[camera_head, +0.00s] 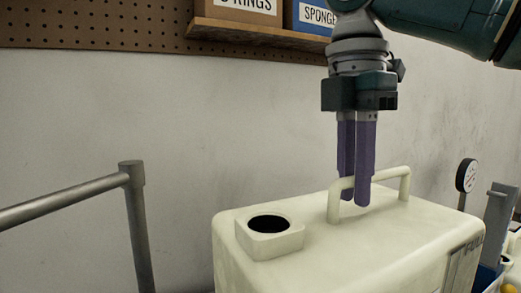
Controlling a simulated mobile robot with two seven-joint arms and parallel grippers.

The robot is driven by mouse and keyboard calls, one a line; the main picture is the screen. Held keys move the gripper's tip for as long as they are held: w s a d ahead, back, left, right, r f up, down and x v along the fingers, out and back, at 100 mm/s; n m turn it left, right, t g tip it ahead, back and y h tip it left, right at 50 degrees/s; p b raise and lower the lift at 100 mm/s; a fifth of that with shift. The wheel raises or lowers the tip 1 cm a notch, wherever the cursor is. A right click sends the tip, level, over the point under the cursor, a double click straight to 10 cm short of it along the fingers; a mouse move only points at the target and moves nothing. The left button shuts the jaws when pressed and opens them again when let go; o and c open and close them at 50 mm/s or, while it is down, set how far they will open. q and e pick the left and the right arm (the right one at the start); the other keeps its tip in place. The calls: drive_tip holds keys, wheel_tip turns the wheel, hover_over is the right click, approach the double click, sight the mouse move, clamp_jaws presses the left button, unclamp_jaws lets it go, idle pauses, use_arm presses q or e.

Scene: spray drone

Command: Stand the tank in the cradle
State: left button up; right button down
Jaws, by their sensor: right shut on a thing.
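The tank (330,252) is a cream-coloured box with a raised square neck and a dark round opening (268,223) on top. A looped handle (392,176) rises from its top, and part of a "FULL" mark shows on its right side. My right gripper (354,196) points straight down and its purple fingers are shut on the handle. The tank's lower part is cut off by the picture's bottom edge, so what is under it is hidden. I cannot pick out the cradle for certain. My left gripper is not in view.
A grey tube rail with a post (133,215) stands at the left, apart from the tank. A round gauge (466,175) and a grey upright (496,225) stand at the right. A wooden shelf (255,34) with labelled boxes hangs on the pegboard behind.

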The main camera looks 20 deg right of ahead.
wheel_tip(320, 180, down, 13)
drive_tip(key=p, duration=0.1)
idle(0.4)
drive_tip(key=c, duration=1.3)
unclamp_jaws()
drive_tip(key=shift+f, duration=0.15)
drive_tip(key=o, duration=0.5)
drive_tip(key=shift+c, duration=0.2)
drive_tip(key=r, duration=0.4)
drive_tip(key=r+b, duration=0.1)
drive_tip(key=r, duration=0.7)
drive_tip(key=shift+w+r+b, duration=0.15)
drive_tip(key=shift+w+b, duration=0.2)
drive_tip(key=shift+b, duration=0.05)
